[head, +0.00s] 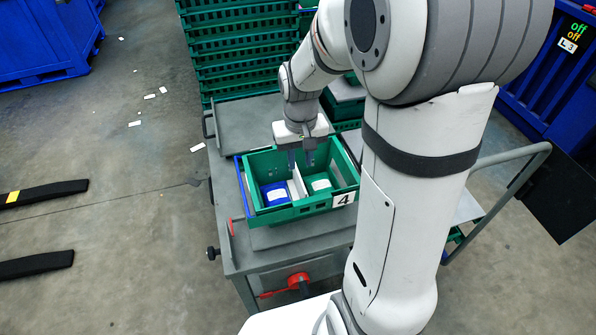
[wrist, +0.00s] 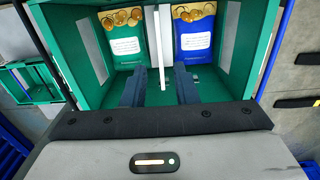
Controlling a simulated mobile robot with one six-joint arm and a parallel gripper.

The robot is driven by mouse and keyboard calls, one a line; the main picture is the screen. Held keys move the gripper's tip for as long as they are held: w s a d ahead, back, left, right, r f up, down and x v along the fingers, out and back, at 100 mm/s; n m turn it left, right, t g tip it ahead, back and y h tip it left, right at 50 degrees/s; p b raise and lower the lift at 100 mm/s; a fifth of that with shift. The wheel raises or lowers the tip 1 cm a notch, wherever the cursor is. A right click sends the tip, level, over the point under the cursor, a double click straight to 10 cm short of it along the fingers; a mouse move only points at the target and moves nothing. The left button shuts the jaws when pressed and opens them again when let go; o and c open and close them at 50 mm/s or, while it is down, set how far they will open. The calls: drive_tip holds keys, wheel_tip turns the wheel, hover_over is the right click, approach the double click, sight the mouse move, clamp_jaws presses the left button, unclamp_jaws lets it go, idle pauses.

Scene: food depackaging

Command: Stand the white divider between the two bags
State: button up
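The white divider (head: 298,183) stands on edge inside the green crate (head: 331,203) marked 4, between a blue bag (head: 274,194) on the left and a green bag with a white label (head: 320,185) on the right. In the wrist view the divider (wrist: 160,52) is seen nearly edge-on, with the green bag (wrist: 125,63) on its left and the blue bag (wrist: 193,62) on its right. My gripper (wrist: 160,90) is open, its fingers apart on either side of the divider's near end. The head view shows my gripper (head: 301,160) reaching down into the crate's back part.
The crate rests on a grey cart (head: 240,258) with a red handle (head: 298,282) at its front. Stacked green crates (head: 240,50) stand behind. A blue bar (head: 242,186) runs along the crate's left side.

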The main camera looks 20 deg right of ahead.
wheel_tip(320, 180, up, 5)
drive_tip(key=s+r+t, duration=0.3)
drive_tip(key=s+r, duration=0.1)
drive_tip(key=s, duration=1)
drive_tip(key=shift+a+r, duration=0.15)
drive_tip(key=shift+a, duration=0.05)
idle(0.7)
